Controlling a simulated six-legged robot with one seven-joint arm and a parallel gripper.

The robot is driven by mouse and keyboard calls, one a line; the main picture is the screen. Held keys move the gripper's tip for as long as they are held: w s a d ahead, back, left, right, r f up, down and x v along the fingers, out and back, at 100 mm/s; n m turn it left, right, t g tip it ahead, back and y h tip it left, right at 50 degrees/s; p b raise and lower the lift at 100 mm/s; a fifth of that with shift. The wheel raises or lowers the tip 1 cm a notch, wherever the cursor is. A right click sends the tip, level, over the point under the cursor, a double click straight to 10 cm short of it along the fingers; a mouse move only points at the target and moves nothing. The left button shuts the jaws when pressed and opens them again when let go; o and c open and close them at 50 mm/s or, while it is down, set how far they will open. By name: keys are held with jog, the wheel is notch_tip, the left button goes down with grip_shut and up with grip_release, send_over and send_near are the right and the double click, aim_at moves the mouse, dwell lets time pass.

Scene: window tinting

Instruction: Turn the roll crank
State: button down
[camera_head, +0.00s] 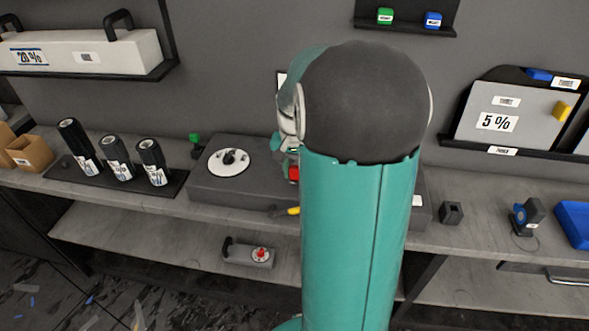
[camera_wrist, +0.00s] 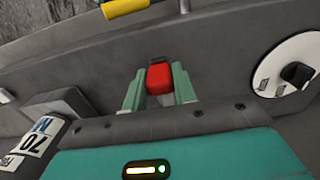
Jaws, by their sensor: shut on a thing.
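My gripper (camera_wrist: 160,85) is shut on a red knob (camera_wrist: 159,79), with a green finger on each side of it. The knob appears to be the handle of the roll crank; the crank's arm is hidden. In the head view the red knob (camera_head: 293,173) shows just left of my teal arm, over the dark grey bench unit (camera_head: 220,188). A white disc with a dark hub (camera_head: 229,161) sits on the left of that unit, apart from my gripper. The disc also shows at the right of the wrist view (camera_wrist: 300,75).
A yellow-handled tool (camera_head: 293,211) lies near the bench's front edge. Several black film rolls (camera_head: 116,158) stand on a tray at left. A small dark block (camera_head: 451,213) and a blue bin (camera_head: 574,222) are at right. My arm hides the middle of the bench.

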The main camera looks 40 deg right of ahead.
jog(key=shift+w, duration=0.15)
